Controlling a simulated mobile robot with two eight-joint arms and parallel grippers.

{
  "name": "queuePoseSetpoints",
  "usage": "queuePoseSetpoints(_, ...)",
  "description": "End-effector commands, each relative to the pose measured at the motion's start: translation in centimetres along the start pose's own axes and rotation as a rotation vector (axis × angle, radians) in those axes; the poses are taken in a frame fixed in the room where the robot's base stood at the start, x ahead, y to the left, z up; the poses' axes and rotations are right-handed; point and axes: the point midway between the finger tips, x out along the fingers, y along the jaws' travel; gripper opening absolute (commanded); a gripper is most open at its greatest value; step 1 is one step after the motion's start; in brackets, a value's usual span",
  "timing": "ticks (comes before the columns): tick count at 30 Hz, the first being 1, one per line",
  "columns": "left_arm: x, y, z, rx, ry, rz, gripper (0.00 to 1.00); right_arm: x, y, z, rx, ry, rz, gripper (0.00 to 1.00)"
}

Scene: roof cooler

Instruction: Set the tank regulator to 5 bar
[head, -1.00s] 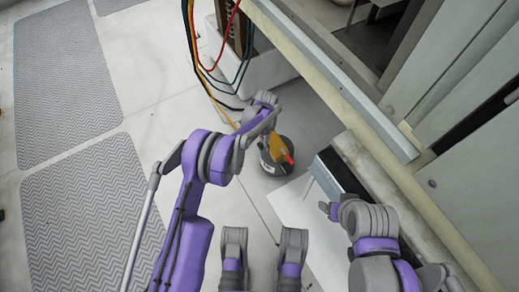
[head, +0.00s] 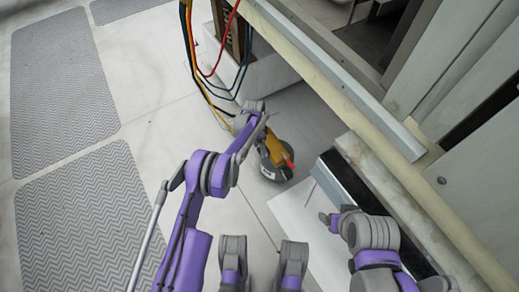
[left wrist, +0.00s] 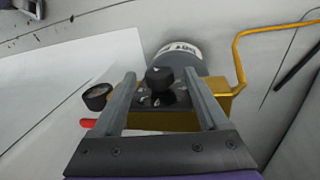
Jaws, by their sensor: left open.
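The tank regulator's black knob (left wrist: 159,79) shows in the left wrist view, on a brass-yellow body (left wrist: 150,122) on top of a grey tank (left wrist: 192,58). A round black gauge (left wrist: 97,96) sits left of it. In the head view the grey tank (head: 272,173) stands on the floor, with a yellow part and a red tip on top. My left gripper (left wrist: 159,76) is open, its two fingers on either side of the knob in the picture; whether they touch it I cannot tell. It also shows in the head view (head: 256,122). My right arm's fingers are hidden in the head view.
Coloured hoses (head: 197,62) hang at the top, by a white box (head: 250,75). A white panel (head: 303,213) lies right of the tank. A cabinet with a beam (head: 345,100) borders the right side. Open floor (head: 150,100) lies left.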

Motion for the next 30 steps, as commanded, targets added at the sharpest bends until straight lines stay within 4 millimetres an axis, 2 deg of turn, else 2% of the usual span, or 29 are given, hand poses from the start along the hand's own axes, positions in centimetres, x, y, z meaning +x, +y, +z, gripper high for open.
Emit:
queuePoseSetpoints(3,0.68,0.02,0.0,0.0,0.0,0.0,0.77,0.1,0.0,0.02,0.0,0.0,0.0,0.74)
queuePoseSetpoints(11,0.8,0.04,0.0,0.0,0.0,0.0,0.77,0.1,0.0,0.02,0.0,0.0,0.0,0.74)
queuePoseSetpoints(14,0.79,0.04,0.0,0.0,0.0,0.0,0.62,0.1,0.0,0.02,0.0,0.0,0.0,0.74)
queuePoseSetpoints(24,0.77,0.04,0.0,0.0,0.0,0.0,0.01,0.1,0.0,0.02,0.0,0.0,0.0,0.74)
queuePoseSetpoints(30,0.75,0.06,-0.01,0.0,-0.001,-0.005,0.0,0.08,0.0,0.02,0.0,0.0,0.0,0.74)
